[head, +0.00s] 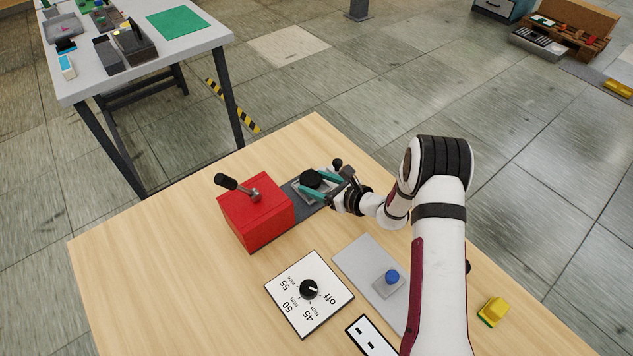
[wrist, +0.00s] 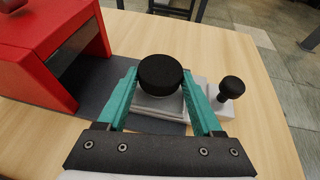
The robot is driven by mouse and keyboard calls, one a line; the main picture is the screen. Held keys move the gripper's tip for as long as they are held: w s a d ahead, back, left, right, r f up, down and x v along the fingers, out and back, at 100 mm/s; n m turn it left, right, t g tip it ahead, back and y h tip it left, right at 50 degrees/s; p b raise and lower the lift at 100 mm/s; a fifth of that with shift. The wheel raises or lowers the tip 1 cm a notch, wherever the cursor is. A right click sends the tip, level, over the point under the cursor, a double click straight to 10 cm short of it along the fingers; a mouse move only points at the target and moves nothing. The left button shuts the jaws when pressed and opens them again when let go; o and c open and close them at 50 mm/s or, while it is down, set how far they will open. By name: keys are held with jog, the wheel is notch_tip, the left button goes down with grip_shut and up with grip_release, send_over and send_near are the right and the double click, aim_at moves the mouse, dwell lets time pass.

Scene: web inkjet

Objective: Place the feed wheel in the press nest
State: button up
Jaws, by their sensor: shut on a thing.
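The feed wheel, a black disc (wrist: 160,74), is held between the teal fingers of my gripper (wrist: 160,80). In the head view the wheel (head: 312,178) and my gripper (head: 318,184) are just right of the red press (head: 256,211). The press nest, a light grey block (wrist: 158,110), lies directly under the wheel in the wrist view. It sits on a dark slide strip (wrist: 103,100) leading into the press opening. I cannot tell whether the wheel touches the nest or is slightly above it.
A black knob (wrist: 232,87) stands beside the nest, close to the right finger. The press has a lever (head: 238,187) on top. A dial plate (head: 290,312), a blue button (head: 392,276) and a yellow-green block (head: 493,311) are nearer. The table's left part is clear.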

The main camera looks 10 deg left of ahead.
jog(key=o, duration=1.5)
jog(key=shift+f, duration=0.1)
